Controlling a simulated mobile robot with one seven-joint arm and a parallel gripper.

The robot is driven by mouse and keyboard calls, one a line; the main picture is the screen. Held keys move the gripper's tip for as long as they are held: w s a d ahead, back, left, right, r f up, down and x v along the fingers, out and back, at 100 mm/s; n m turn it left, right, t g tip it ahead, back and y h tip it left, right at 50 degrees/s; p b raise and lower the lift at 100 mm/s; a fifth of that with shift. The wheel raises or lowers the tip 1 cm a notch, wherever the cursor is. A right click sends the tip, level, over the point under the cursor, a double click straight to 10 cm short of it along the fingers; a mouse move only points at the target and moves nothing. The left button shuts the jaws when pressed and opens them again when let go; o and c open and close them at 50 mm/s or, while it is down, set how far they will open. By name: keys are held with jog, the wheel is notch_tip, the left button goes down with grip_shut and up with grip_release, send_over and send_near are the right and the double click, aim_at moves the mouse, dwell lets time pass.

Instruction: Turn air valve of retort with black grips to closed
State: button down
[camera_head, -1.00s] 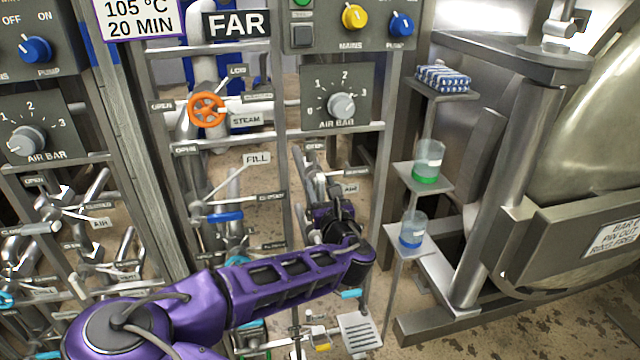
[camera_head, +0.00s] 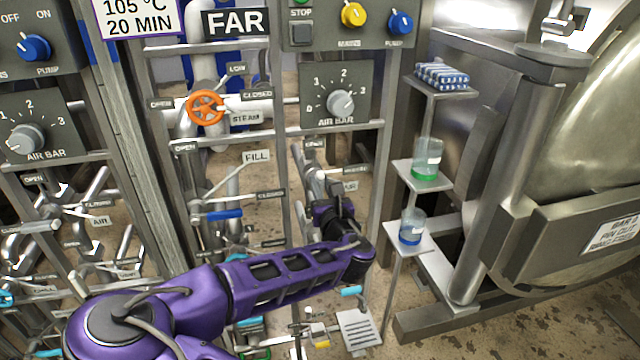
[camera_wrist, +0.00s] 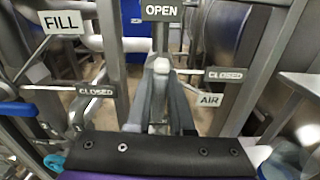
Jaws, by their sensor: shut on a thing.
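The air valve is on the far panel, between the fill valve and the right post. Its AIR label (camera_wrist: 209,99) and CLOSED label (camera_wrist: 224,74) are to the right in the wrist view, and its OPEN label (camera_wrist: 162,11) is at the top. My gripper (camera_wrist: 158,88) is shut on the air valve lever (camera_wrist: 161,66), whose pale end shows between the fingers. The fingers point up towards the OPEN label, left of the CLOSED label. In the head view my gripper (camera_head: 322,183) hides most of the lever. I cannot make out black grips.
The fill valve with a blue handle (camera_head: 218,215) and the orange steam wheel (camera_head: 206,107) are to the left. Shelves with a green-based beaker (camera_head: 427,158) and a blue-based beaker (camera_head: 411,227) stand close on the right. Panel posts flank my gripper.

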jog(key=m, duration=0.2)
jog(key=m+p, duration=0.1)
jog(key=m, duration=0.1)
jog(key=shift+w+d+m, duration=0.1)
jog(key=shift+d+m, duration=0.1)
jog(key=shift+m, duration=0.2)
jog(key=shift+w+d+f+m+b, duration=0.15)
jog(key=shift+m+b, duration=0.2)
jog(key=shift+m, duration=1.75)
jog(key=shift+s+d+f+m+b, duration=0.1)
jog(key=shift+f+m+b, duration=0.2)
jog(key=shift+m, duration=1.8)
jog(key=shift+w+d+f+m+b, duration=0.1)
jog(key=shift+m+b, duration=0.3)
jog(key=shift+m, duration=1.7)
jog(key=c, duration=0.8)
grip_release()
